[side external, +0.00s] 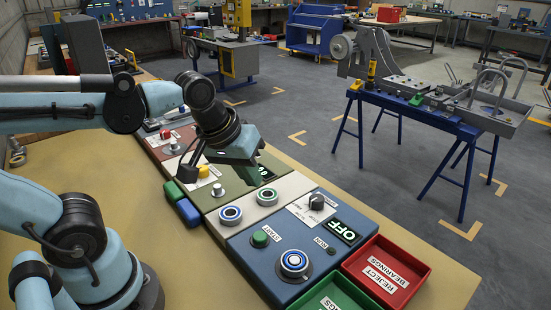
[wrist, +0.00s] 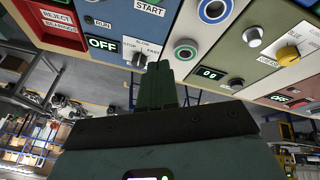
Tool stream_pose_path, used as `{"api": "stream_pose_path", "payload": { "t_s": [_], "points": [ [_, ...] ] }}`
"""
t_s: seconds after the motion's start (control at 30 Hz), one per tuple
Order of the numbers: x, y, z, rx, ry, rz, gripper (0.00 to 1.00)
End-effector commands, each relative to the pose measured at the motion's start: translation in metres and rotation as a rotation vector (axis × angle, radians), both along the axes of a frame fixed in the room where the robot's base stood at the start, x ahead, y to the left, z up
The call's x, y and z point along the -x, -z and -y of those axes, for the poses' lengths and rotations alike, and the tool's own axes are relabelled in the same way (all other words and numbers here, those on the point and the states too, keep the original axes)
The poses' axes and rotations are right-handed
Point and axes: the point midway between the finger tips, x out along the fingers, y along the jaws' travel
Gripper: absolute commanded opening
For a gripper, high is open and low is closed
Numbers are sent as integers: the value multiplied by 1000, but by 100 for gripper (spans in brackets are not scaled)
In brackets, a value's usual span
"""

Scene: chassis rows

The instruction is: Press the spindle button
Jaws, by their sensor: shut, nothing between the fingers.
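No label reading "spindle" is legible, so I cannot tell which button it names. The blue panel (side external: 250,277) has a green button (side external: 260,239) near the START label, a blue-ringed button (side external: 294,263) and a black knob (side external: 316,201). The cream panel beside it holds two ringed buttons (side external: 230,214) (side external: 267,196); the wrist view shows one green-ringed (wrist: 186,49) and one blue-ringed (wrist: 213,10). The green panel has a silver button (side external: 218,189) and a yellow knob (side external: 203,171). My gripper (side external: 243,146) is above the panel row, shut and empty; its fingertips show in the wrist view (wrist: 160,68).
A green tray (side external: 327,297) and a red tray (side external: 387,273) adjoin the blue panel. An OFF display (side external: 342,231) is lit. Green and blue blocks (side external: 188,212) lie at the panels' left edge. A blue trestle bench (side external: 440,120) stands apart across the floor.

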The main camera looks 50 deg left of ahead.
Motion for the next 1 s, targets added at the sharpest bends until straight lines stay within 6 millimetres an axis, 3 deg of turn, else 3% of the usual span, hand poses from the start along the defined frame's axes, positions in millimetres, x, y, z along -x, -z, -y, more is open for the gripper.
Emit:
{"api": "stream_pose_path", "payload": {
  "t_s": [0.3, 0.6, 0.8, 1.0],
  "points": [
    [2, -19, 16, 172, -496, -220, 0],
    [6, -34, 28, 220, -929, -364, 0],
    [7, -39, 32, 220, -1064, -397, 0],
    [8, -40, 32, 219, -1088, -401, 0]
  ]
}}
